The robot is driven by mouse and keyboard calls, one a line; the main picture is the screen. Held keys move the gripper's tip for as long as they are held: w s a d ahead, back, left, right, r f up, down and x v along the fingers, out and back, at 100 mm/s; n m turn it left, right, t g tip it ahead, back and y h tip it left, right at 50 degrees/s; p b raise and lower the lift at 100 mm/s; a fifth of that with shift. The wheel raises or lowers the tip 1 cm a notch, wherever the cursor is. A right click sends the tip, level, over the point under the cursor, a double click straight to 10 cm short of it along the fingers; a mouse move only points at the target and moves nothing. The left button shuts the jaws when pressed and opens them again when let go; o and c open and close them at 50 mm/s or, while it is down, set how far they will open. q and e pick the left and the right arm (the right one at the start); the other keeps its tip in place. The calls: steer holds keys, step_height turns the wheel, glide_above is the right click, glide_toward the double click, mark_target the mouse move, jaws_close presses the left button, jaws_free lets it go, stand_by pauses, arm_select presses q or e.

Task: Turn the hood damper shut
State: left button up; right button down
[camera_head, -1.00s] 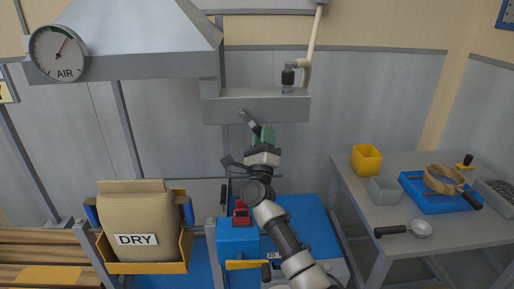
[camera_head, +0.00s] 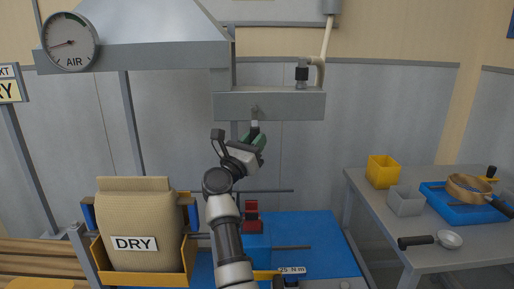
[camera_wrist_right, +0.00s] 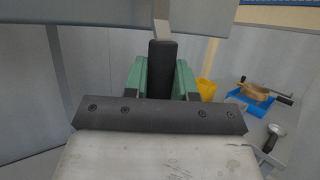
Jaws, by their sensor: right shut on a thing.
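The hood damper's lever (camera_head: 255,125) hangs nearly straight down from its pivot on the front of the grey duct box (camera_head: 290,104). My right gripper (camera_head: 254,138) reaches up from below, and its green fingers are shut on the lever's lower end. In the right wrist view the lever's dark grip (camera_wrist_right: 161,65) stands between the green fingers (camera_wrist_right: 160,88). The fingers hide part of the grip. The round AIR gauge (camera_head: 69,42) at the upper left has its needle pointing left. My left gripper is not in view.
A DRY sack (camera_head: 135,215) stands in a yellow-framed holder at the lower left. A blue bench (camera_head: 310,235) lies below my right arm. The grey table (camera_head: 380,205) at right holds a yellow bin (camera_head: 383,171), a scoop (camera_head: 448,240) and a blue tray (camera_head: 450,205).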

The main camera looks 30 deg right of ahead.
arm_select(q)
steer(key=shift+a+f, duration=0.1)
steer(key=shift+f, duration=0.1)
arm_select(e)
steer(key=shift+a, duration=0.1)
steer(key=shift+m, duration=0.3)
steer(key=c, duration=0.9)
jaws_free()
steer(key=shift+w, duration=0.15)
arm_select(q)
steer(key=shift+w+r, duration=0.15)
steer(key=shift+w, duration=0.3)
arm_select(e)
steer(key=shift+f, duration=0.1)
